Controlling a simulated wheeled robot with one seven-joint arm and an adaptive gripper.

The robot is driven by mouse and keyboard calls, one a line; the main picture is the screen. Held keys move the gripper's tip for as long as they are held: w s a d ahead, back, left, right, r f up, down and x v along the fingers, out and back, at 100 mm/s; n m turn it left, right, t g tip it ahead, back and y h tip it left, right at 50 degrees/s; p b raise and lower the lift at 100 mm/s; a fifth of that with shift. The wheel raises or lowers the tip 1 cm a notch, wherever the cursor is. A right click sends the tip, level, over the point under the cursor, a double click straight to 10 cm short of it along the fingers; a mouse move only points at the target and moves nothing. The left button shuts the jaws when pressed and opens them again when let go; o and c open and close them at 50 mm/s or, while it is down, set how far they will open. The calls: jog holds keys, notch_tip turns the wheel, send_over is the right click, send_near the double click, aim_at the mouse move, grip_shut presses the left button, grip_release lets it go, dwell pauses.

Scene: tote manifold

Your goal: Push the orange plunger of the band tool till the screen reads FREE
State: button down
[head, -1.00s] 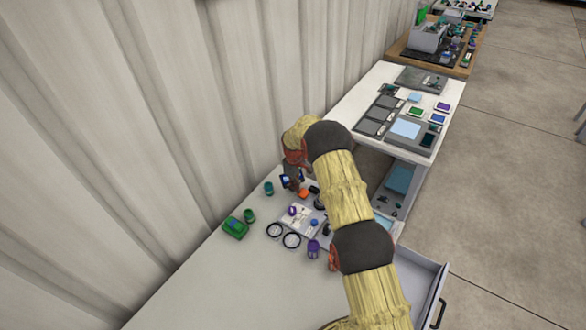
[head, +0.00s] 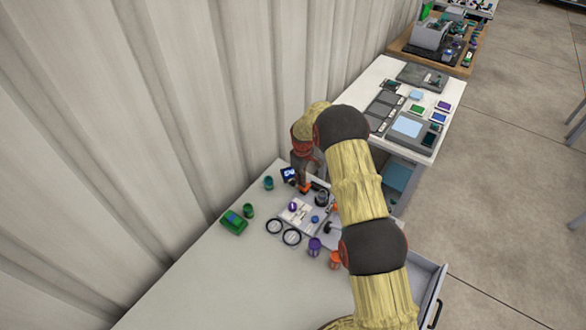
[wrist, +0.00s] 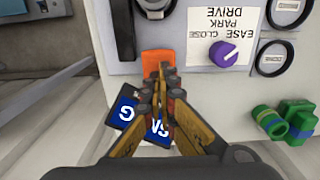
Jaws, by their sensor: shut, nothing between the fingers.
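The orange plunger (wrist: 157,58) shows just ahead of my fingertips in the wrist view; I cannot tell if they touch it. In the head view a bit of orange (head: 306,188) shows under my gripper (head: 303,184). In the wrist view my gripper (wrist: 167,72) is shut and empty. A blue screen with white letters (wrist: 127,112) lies behind the fingers, which cover part of it; a "G" shows, but the full word is not readable. The screen also shows in the head view (head: 289,174), too small to read.
A purple knob (wrist: 223,53) sits on a label with "EASE", "CLOSE", "PARK" and "DRIVE". Dark rings (head: 291,237), a purple cup (head: 314,246), an orange cup (head: 335,260) and a green block (head: 234,223) stand on the table. The table's front left is clear.

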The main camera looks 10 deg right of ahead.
jog(key=shift+s+d+f, duration=0.35)
jog(key=shift+f, duration=0.1)
jog(key=shift+a+f, duration=0.1)
jog(key=shift+a, duration=0.05)
dwell(0.4)
jog(key=r+p, duration=0.1)
jog(key=d+r+p, duration=0.1)
jog(key=r+p, duration=0.2)
jog(key=p, duration=0.1)
jog(key=shift+s+d+r, duration=0.2)
jog(key=shift+s+r, duration=0.05)
notch_tip(320, 180, up, 5)
jog(key=p, duration=0.4)
jog(key=f, duration=0.1)
jog(key=f+b, duration=0.1)
jog(key=f, duration=0.1)
jog(key=f+b, duration=0.1)
jog(key=f, duration=0.1)
jog(key=shift+w+a+f, duration=0.2)
jog(key=shift+a, duration=0.2)
jog(key=shift+f+b, duration=0.35)
jog(key=shift+f, duration=0.15)
jog(key=shift+f, duration=0.1)
